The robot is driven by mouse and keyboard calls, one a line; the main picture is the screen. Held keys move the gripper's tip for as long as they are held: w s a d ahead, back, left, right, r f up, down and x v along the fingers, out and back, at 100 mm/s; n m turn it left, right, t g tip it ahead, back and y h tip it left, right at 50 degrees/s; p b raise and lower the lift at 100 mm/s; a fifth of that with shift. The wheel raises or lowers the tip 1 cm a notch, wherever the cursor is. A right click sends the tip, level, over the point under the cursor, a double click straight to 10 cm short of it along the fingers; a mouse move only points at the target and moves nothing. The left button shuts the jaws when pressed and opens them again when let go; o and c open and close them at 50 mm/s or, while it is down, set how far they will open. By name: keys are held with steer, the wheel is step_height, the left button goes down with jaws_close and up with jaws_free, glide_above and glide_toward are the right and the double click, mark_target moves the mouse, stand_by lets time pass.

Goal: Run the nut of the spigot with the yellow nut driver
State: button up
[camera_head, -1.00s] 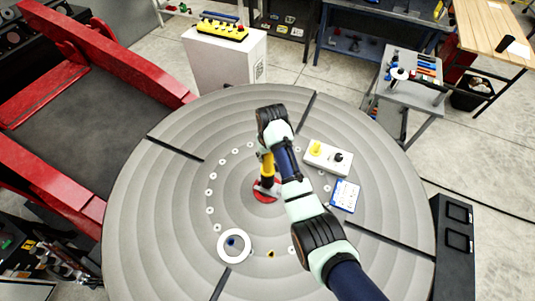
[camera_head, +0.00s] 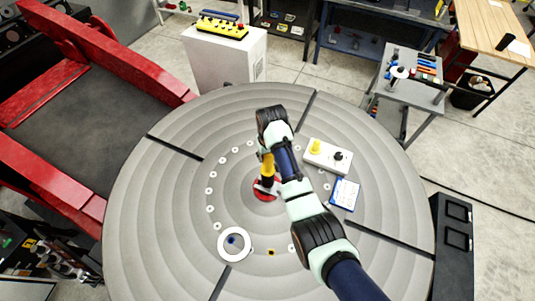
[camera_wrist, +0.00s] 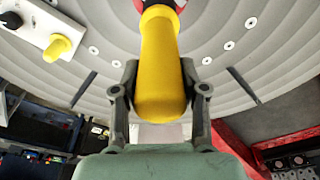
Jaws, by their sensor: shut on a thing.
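The yellow nut driver (camera_head: 268,166) stands roughly upright over the middle of the round grey positioner table (camera_head: 165,215). Its yellow handle (camera_wrist: 160,50) fills the centre of the wrist view. My gripper (camera_wrist: 160,97) is shut on this handle, one finger on each side. In the head view, my arm partly covers the gripper. A red round base (camera_head: 264,194) with a pale part shows at the driver's lower end. The spigot's nut and the driver's tip are too small or hidden, so I cannot tell whether they are engaged.
A white box with a yellow knob (camera_head: 316,147) and a blue-and-white card (camera_head: 345,193) lie right of my arm. A white ring (camera_head: 224,253) with something blue inside lies at front left. Small pale washer-like spots circle the table centre. A red frame (camera_head: 130,57) stands left.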

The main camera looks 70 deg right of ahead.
steer(key=shift+f, duration=1.45)
stand_by(2.7)
step_height(320, 180, up, 3)
steer(key=p, duration=0.3)
steer(key=shift+r, duration=3.35)
